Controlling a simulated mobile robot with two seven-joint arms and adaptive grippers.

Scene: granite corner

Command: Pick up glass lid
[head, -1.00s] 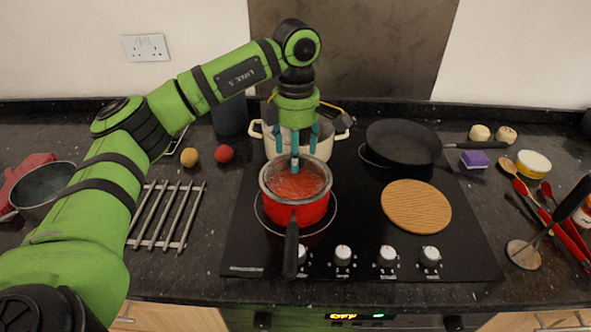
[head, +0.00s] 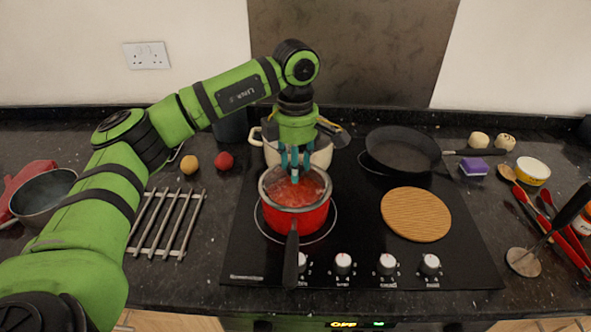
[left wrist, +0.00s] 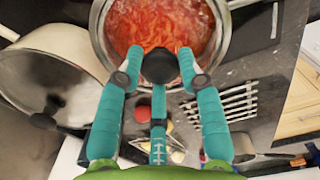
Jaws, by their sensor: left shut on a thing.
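The glass lid (head: 283,190) lies on the red pot (head: 291,217) on the hob, with red contents showing through the glass. In the left wrist view the lid (left wrist: 205,30) shows its round black knob (left wrist: 160,67) between the teal fingers. My left gripper (head: 296,170) points down over the lid from behind. It is shut on the lid's knob, which the fingers hide in the head view. The lid appears level and at the pot's rim; I cannot tell any gap. My right gripper is not in view.
A cream pot (head: 322,156) stands close behind the red pot. A black frying pan (head: 400,152) and a round wooden board (head: 416,214) are to the right. A metal rack (head: 166,222) lies left of the hob. The red pot's black handle (head: 291,262) points forward.

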